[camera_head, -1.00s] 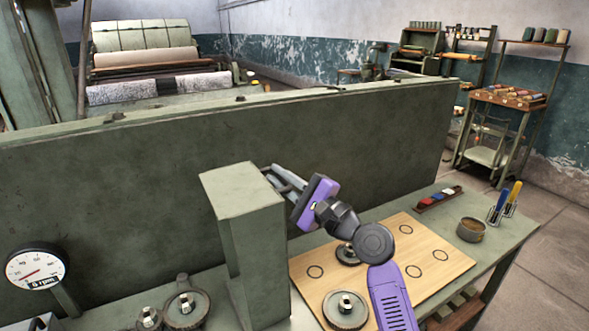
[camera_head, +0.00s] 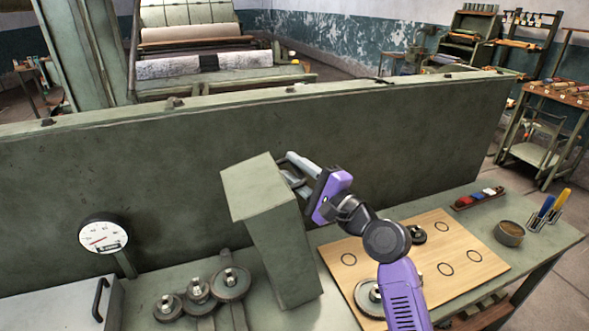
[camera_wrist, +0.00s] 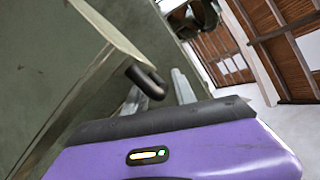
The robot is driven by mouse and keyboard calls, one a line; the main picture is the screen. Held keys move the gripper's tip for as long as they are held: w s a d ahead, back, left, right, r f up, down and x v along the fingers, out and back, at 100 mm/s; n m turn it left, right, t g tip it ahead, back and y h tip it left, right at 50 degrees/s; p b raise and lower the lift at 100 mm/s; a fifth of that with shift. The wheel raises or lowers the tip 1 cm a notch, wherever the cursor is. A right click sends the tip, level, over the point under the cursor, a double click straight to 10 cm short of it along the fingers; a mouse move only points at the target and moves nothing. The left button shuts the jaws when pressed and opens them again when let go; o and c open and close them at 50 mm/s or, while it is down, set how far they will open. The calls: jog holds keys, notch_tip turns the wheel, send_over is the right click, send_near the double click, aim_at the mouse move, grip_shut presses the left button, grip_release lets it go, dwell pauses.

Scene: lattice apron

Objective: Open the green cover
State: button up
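The green cover (camera_head: 278,240) is a tall box-shaped housing on the bench in front of the green back panel. It leans, with its top further left than its base. Its dark handle (camera_wrist: 146,82) is on the side towards my gripper and shows in the wrist view. My gripper (camera_head: 293,170) is at the cover's upper right side, its two grey fingers on either side of the handle; it seems shut on it. The fingers also show in the wrist view (camera_wrist: 158,94). The fingers' exact contact is partly hidden.
Several toothed wheels (camera_head: 230,283) stand left of the cover, near a dial gauge (camera_head: 103,236) and a grey box (camera_head: 65,306). A wooden board (camera_head: 465,260) with marked circles lies to the right. Beyond it are a round tin (camera_head: 509,234) and a holder with coloured tools (camera_head: 545,212).

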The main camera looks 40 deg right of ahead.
jog(key=s+f+b, duration=0.1)
jog(key=s+b, duration=0.1)
jog(key=s, duration=0.5)
jog(key=shift+s+d, duration=0.35)
jog(key=shift+d, duration=0.05)
jog(key=shift+s, duration=0.1)
jog(key=s+f+b, duration=0.1)
jog(key=s+b, duration=0.1)
jog(key=s, duration=0.6)
jog(key=shift+s+d+f, duration=0.2)
jog(key=shift+s+d, duration=0.1)
jog(key=shift+d, duration=0.1)
dwell(0.4)
dwell(0.9)
